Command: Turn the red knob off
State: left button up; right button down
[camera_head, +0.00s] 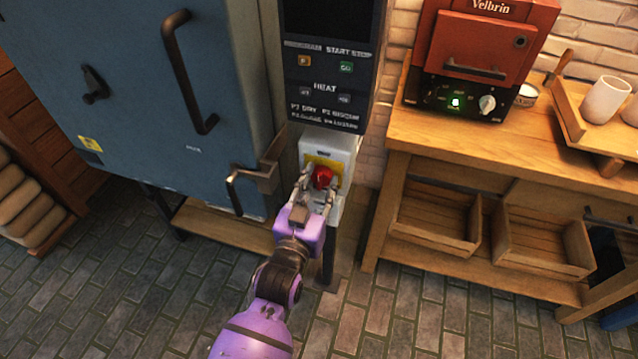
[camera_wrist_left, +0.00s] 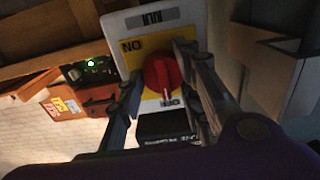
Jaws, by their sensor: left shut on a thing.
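The red knob (camera_head: 322,176) sits on a yellow plate on a pale switch box (camera_head: 345,151), low on the kiln's control column. In the left wrist view the knob (camera_wrist_left: 161,74) shows close up, with "NO" lettering at its upper left on the plate. A pale mark on the knob lies toward its lower edge, near a small, hard-to-read label. My left gripper (camera_head: 318,188) reaches up from below, with one finger on either side of the knob, shut on it. In the wrist view its fingers (camera_wrist_left: 158,66) flank the knob. My right gripper is not in view.
The blue kiln (camera_head: 150,110) stands left of the box, with a latch handle (camera_head: 250,180) close to my gripper. The control panel (camera_head: 325,90) is above. A wooden bench (camera_head: 420,130) with a small red oven (camera_head: 490,45) stands right. The brick floor in front is clear.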

pick_arm(q)
jog(key=shift+s+d+f, duration=0.15)
jog(key=shift+d+f, duration=0.1)
jog(key=o, duration=1)
jog(key=shift+d, duration=0.1)
jog(key=shift+r, duration=0.15)
jog(key=v, duration=1.2)
